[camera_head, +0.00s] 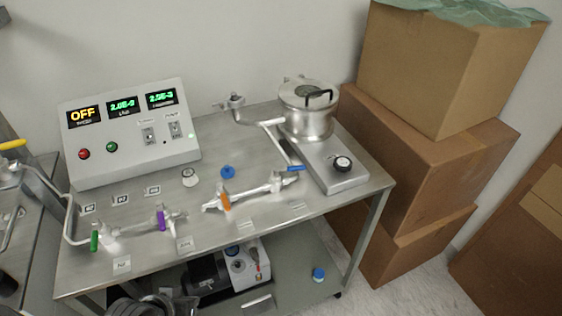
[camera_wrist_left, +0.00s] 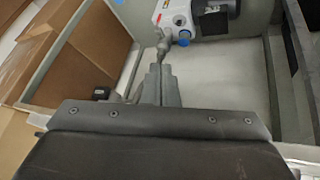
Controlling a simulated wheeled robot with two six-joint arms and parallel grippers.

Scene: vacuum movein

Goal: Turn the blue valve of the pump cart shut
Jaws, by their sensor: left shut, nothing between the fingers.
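The pump cart (camera_head: 340,201) has a metal top carrying a row of small valves with coloured handles. The blue valve handle (camera_head: 296,169) sits at the right end of the row, beside the plate under the metal pot. It points right, roughly in line with the pipe. An orange handle (camera_head: 225,201), a purple handle (camera_head: 160,218) and a green handle (camera_head: 95,239) lie to its left. My left gripper (camera_wrist_left: 160,72) shows only in the left wrist view, shut and empty, above a lower, pale surface near the white pump (camera_wrist_left: 172,17). I cannot identify the blue valve there. My right gripper is out of view.
A control box (camera_head: 130,130) with an OFF display stands at the back left of the cart. A lidded metal pot (camera_head: 308,118) stands back right. Stacked cardboard boxes (camera_head: 440,70) crowd the right side.

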